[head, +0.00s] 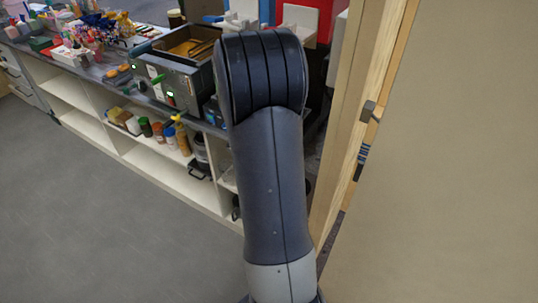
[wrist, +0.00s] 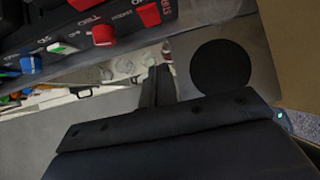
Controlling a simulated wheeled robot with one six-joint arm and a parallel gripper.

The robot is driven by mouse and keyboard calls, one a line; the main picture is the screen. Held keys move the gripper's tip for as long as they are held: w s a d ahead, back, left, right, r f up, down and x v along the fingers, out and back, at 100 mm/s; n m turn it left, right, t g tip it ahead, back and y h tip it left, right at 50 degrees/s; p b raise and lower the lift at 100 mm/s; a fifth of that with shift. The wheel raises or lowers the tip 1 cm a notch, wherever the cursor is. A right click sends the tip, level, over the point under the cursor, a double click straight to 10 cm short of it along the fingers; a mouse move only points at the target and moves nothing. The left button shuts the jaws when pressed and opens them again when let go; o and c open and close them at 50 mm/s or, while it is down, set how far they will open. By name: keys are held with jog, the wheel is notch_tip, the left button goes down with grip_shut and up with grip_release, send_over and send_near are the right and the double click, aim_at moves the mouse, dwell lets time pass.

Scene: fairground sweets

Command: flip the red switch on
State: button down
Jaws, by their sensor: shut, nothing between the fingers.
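In the wrist view, a dark control panel with white lettering runs along the top. It carries a red knob or switch (wrist: 104,35) and another red part (wrist: 149,14) to its upper right. I cannot tell which one is the red switch or how it is set. My gripper (wrist: 160,72) is shut and empty, its dark fingers pointing up the picture, below and right of the first red part and apart from it. In the head view, the grey machine (head: 180,83) stands on the counter, with a small red part (head: 170,101) on its front. My arm hides my gripper there.
The counter (head: 105,80) holds bottles, sweets and tools at left. Jars (head: 158,131) stand on the shelf below. A wooden door frame (head: 355,110) and a beige panel (head: 440,150) close off the right. The grey floor (head: 75,210) at left is clear.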

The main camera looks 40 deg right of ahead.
jog(key=w+d+f, duration=0.2)
jog(key=d+f, duration=0.3)
jog(key=d, duration=0.2)
jog(key=shift+d+p, duration=0.15)
jog(key=shift+p, duration=0.3)
jog(key=shift+d+f, duration=0.1)
